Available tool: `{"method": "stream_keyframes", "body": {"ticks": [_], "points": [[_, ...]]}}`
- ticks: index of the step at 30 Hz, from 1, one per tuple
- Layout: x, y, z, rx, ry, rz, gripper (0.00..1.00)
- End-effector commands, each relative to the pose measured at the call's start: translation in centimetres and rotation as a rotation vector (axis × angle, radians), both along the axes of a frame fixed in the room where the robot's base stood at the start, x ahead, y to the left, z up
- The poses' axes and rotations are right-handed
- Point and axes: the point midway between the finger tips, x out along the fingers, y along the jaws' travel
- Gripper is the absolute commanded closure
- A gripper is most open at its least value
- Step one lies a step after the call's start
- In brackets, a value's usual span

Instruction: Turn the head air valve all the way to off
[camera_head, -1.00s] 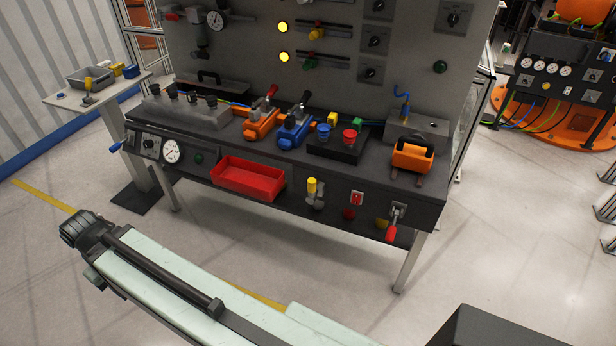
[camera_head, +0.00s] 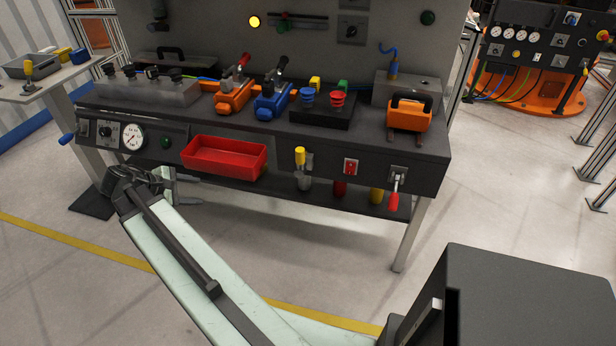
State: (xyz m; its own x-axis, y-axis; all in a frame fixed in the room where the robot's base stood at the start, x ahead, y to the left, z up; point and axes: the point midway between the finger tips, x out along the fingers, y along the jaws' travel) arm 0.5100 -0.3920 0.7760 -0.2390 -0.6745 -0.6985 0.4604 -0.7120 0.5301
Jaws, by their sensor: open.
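No readable label marks the head air valve, so I cannot tell for certain which fitting it is. Two candidates sit on the front panel of the workbench. One is a grey valve with an upright yellow handle (camera_head: 300,157). The other is a red-tipped lever (camera_head: 395,196) on a grey plate at the right end, hanging down and slightly tilted. My gripper (camera_head: 190,189) is at the left, in front of the bench and below the gauge, well left of both. Its fingers look apart and empty, partly hidden by my arm.
A red tray (camera_head: 224,168) juts from the bench front between my gripper and the yellow handle. A red switch (camera_head: 351,167) sits between the two candidates. Floor in front is open.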

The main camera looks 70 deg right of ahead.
Motion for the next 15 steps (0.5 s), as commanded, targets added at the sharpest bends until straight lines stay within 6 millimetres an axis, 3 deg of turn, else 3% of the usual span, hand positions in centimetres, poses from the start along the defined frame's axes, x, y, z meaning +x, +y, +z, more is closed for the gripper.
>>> {"method": "stream_keyframes", "body": {"ticks": [1, 3, 6, 10, 15], "points": [[-2.7, -5.1, -3.7, -0.069, 0.115, 0.005, 0.49], [-7.0, -11.1, -4.0, -0.154, 0.313, 0.019, 0.49], [-12.9, -17.5, -3.5, -0.219, 0.596, 0.015, 0.49], [-18.4, -22.0, -2.2, -0.235, 0.878, -0.007, 0.49], [-21.3, -23.8, -0.6, -0.224, 1.038, -0.026, 0.49]]}}
